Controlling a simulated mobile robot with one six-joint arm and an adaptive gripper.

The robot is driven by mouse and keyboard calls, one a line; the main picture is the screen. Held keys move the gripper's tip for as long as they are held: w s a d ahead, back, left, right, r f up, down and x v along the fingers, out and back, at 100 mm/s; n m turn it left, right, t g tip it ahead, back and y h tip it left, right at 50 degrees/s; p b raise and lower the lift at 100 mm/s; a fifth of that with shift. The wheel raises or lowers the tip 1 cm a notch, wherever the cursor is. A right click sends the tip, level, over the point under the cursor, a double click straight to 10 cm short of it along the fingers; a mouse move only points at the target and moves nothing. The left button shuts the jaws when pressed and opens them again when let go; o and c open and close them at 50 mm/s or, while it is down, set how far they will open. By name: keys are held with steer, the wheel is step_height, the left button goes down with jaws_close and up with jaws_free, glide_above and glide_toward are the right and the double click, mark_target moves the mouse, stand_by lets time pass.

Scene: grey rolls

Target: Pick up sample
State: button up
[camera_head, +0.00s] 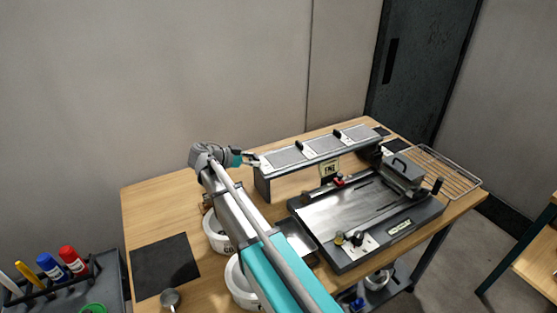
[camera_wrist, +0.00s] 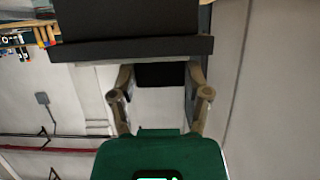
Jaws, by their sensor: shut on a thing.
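My gripper (camera_head: 252,160) is at the left end of a raised metal shelf (camera_head: 262,185) on the wooden table. In the wrist view my gripper's two fingers (camera_wrist: 160,88) are shut on a small dark piece (camera_wrist: 161,74) between their tips. I cannot tell for sure that this piece is the sample. A wide dark slab (camera_wrist: 130,47) lies just beyond the fingertips. The shelf top carries grey panels (camera_head: 323,145) with black tabs between them. In the head view the held piece is too small to make out.
A flat metal machine (camera_head: 345,208) stands in front of the shelf. A wire rack (camera_head: 447,172) is at the table's right end. White tubs (camera_head: 217,238) stand beside my arm. A black mat (camera_head: 164,264) lies at the left. A pen holder (camera_head: 60,287) is at the lower left.

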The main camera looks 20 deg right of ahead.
steer(key=shift+c, duration=0.3)
steer(key=shift+r, duration=0.1)
step_height(320, 180, up, 3)
steer(key=p, duration=0.2)
steer(key=shift+p, duration=0.4)
steer(key=s+d+r+p, duration=0.6)
steer(key=s+r+p, duration=0.4)
steer(key=s, duration=0.2)
steer(key=shift+s, duration=0.3)
steer(key=shift+f, duration=0.1)
